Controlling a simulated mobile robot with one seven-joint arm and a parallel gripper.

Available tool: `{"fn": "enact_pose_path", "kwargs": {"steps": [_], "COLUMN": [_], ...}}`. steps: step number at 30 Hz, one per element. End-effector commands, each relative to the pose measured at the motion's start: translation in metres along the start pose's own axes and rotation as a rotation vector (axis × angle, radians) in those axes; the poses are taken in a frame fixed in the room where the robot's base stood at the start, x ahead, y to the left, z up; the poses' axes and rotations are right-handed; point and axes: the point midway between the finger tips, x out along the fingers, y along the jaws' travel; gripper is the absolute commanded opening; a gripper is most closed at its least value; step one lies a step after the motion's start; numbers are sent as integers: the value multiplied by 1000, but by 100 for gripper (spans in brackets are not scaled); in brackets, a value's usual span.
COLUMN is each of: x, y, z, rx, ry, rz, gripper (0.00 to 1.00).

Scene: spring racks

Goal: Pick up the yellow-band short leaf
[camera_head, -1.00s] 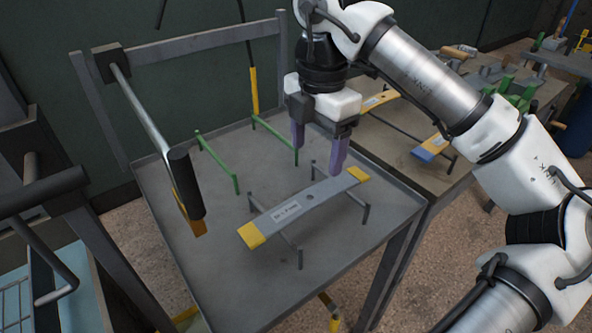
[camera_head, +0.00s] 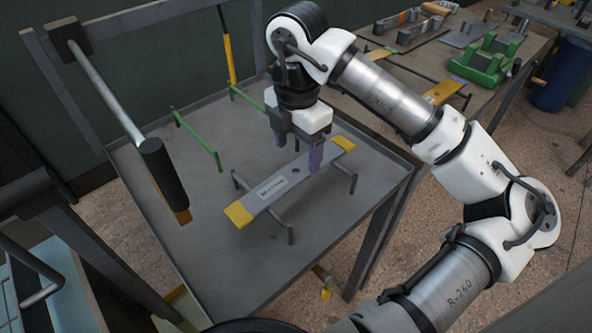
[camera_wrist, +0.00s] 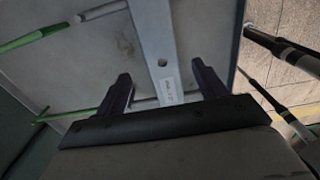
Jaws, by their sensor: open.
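The yellow-band short leaf (camera_head: 257,204) is a flat grey bar with yellow ends, a white label and a small centre hole. It lies across two dark stands on the grey table. My gripper (camera_head: 298,153) is open and empty above the middle of the leaf, pointing down. In the wrist view the leaf (camera_wrist: 151,30) runs between my gripper's two purple fingers (camera_wrist: 162,70), with a gap on each side. The hole and label show there; the yellow ends do not. I cannot tell whether the fingertips reach down to the leaf's level.
A green rail (camera_head: 196,139) stands on the table (camera_head: 190,258) left of the leaf. A black-padded bar (camera_head: 164,173) hangs over the table's left side. A bench at the right holds a yellow leaf (camera_head: 443,91) and green blocks (camera_head: 483,65). The table front is clear.

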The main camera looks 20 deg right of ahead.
Motion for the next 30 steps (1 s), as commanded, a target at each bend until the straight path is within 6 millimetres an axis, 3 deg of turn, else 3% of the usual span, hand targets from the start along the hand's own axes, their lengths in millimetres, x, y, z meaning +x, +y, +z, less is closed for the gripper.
{"fn": "enact_pose_path", "kwargs": {"steps": [10, 19, 30], "x": [41, 47, 46], "y": [-3, -3, -3], "z": [-5, -5, -5], "rx": [0, 0, 0], "ry": [3, 1, 1], "rz": [0, 1, 1], "gripper": [71, 71, 22]}}
